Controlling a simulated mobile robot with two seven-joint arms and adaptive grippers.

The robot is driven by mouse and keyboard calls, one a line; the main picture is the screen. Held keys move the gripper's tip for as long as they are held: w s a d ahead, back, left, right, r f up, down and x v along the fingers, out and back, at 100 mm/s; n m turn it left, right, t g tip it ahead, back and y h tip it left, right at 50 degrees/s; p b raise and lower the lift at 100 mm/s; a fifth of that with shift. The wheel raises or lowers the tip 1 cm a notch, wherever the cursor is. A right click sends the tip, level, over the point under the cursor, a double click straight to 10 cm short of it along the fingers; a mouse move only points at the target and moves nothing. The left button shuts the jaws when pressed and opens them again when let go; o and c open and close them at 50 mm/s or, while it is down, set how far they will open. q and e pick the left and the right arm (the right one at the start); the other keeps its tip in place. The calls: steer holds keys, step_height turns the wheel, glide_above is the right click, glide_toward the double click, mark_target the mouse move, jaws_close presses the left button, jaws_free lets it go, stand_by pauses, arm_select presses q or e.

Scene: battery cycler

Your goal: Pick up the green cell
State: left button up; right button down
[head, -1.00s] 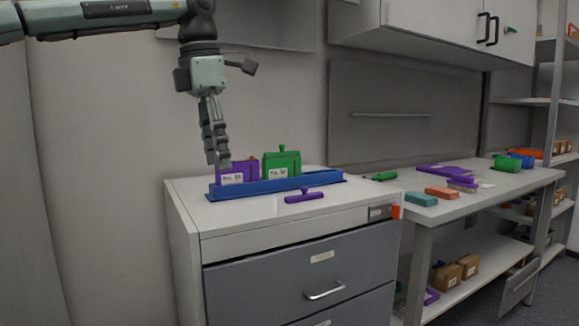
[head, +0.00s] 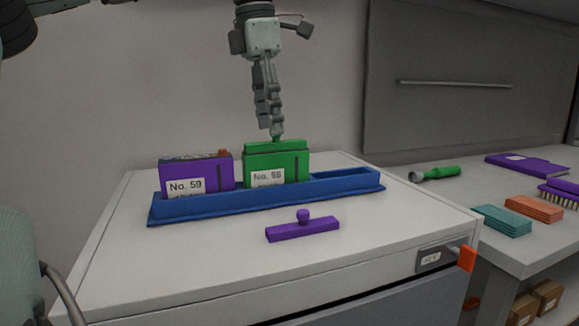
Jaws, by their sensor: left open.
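The green cell (head: 276,163) has a white label and stands upright in the blue rack (head: 250,206), in its middle part. A purple cell (head: 197,173) labelled No. 59 stands in the rack to the left. My right gripper is not in view.
A purple lid with a knob (head: 303,229) lies in front of the rack on the cabinet top (head: 390,228). The rack's right slot looks empty. A green flashlight-like tool (head: 436,173), teal (head: 501,220) and orange (head: 535,207) blocks lie on the bench to the right.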

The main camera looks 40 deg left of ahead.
mark_target(274, 142)
arm_select(q)
steer(key=f, duration=0.5)
steer(key=d+f, duration=0.1)
steer(key=f, duration=0.1)
steer(key=shift+w+f, duration=0.3)
jaws_close()
steer(key=shift+r, duration=0.15)
